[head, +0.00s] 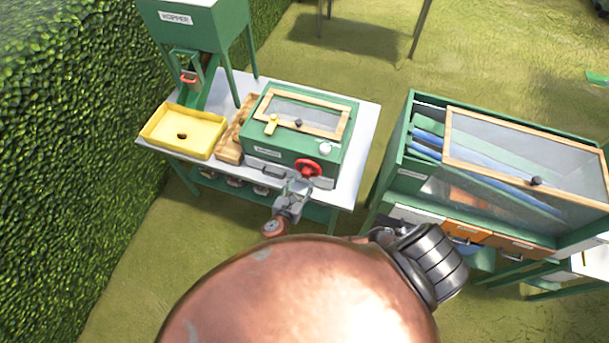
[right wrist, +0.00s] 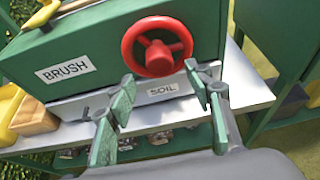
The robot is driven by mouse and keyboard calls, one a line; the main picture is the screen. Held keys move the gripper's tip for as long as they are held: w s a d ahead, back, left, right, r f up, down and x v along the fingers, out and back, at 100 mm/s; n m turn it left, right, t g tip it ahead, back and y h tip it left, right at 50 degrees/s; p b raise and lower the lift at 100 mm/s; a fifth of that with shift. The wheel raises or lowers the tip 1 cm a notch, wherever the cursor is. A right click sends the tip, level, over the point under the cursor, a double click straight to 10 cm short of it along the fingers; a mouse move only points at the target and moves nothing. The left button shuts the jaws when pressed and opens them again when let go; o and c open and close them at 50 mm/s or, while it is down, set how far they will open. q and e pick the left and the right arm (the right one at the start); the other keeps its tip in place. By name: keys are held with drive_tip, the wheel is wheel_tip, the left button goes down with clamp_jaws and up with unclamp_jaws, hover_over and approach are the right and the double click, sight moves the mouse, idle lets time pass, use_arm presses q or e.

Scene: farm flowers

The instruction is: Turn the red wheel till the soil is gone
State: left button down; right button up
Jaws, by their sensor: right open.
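The red wheel (head: 307,168) is on the front of a green box (head: 323,146) with a wood-framed glass lid. In the right wrist view the wheel (right wrist: 157,46) shows whole, right of a label reading BRUSH. My right gripper (head: 294,184) is just in front of and below the wheel. In the right wrist view its two fingers (right wrist: 168,90) are apart with nothing between them, below the wheel's rim. My left gripper is not in view.
A yellow tray (head: 185,131) and a wooden box (head: 231,152) stand left of the green box on the white table (head: 362,133). A green hopper (head: 196,35) stands behind. A larger green cabinet (head: 402,165) is to the right, past a grass gap. A hedge (head: 60,150) lines the left.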

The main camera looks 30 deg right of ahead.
sight(305, 176)
drive_tip(key=shift+x, duration=2.8)
drive_tip(key=shift+a, duration=0.1)
drive_tip(key=shift+c, duration=0.4)
drive_tip(key=c, duration=1.1)
